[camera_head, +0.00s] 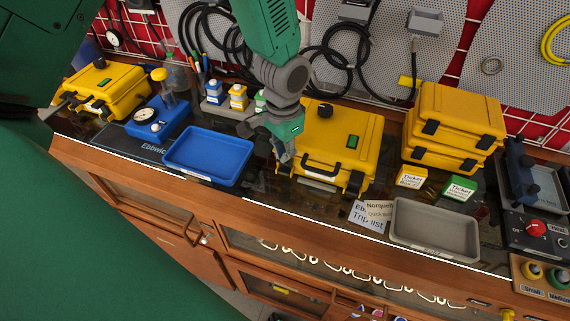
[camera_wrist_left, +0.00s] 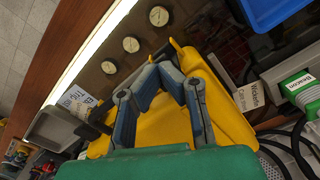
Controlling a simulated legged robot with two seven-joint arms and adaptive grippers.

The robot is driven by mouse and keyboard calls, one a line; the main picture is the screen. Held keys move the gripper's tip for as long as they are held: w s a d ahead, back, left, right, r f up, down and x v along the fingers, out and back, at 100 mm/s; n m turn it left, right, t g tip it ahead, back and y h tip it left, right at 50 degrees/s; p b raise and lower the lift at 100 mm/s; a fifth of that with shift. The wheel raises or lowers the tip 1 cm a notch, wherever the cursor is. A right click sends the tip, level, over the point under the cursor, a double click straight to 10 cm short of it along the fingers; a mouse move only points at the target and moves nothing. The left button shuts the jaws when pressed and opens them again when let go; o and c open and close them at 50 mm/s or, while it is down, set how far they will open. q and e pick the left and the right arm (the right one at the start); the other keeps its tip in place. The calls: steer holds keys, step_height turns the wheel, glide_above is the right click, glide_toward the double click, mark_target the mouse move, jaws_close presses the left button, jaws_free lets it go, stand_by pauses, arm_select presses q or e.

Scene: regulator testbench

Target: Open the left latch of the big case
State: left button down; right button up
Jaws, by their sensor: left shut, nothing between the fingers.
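The big yellow case (camera_head: 345,140) stands closed on the bench in the middle of the head view. Its black handle (camera_head: 322,166) and right latch (camera_head: 355,183) show on the front. My left gripper (camera_head: 284,160) is at the case's left front corner and covers the left latch area, so I cannot tell the latch's state. In the left wrist view the fingers of my left gripper (camera_wrist_left: 158,68) are shut with nothing between them, over the yellow case (camera_wrist_left: 165,125). I cannot tell whether they touch it. My right gripper is not in view.
A blue tray (camera_head: 208,155) lies left of the case. A grey tray (camera_head: 435,229), small yellow and green ticket boxes and stacked yellow cases (camera_head: 455,115) are to its right. Another yellow case (camera_head: 110,85) is at far left. Black hoses hang behind.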

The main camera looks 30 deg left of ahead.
arm_select(q)
steer(key=shift+s+f, duration=0.2)
steer(key=shift+f, duration=0.25)
steer(key=shift+w+d+f, duration=0.1)
steer(key=shift+s+d+f+b, duration=0.2)
steer(key=shift+s+f+b, duration=0.2)
steer(key=shift+s+f, duration=0.5)
steer(key=shift+s+d+f+b, duration=0.2)
steer(key=shift+s+f+b, duration=0.2)
steer(key=shift+s+f, duration=0.5)
stand_by(1.2)
steer(key=shift+s+r, duration=0.15)
steer(key=shift+r, duration=0.1)
steer(key=shift+s+d+r+p, duration=0.15)
steer(key=shift+s+r+p, duration=0.55)
steer(key=shift+r+p, duration=0.35)
step_height(320, 180, up, 7)
steer(key=p, duration=0.5)
steer(key=shift+p, duration=0.3)
steer(key=shift+f, duration=0.1)
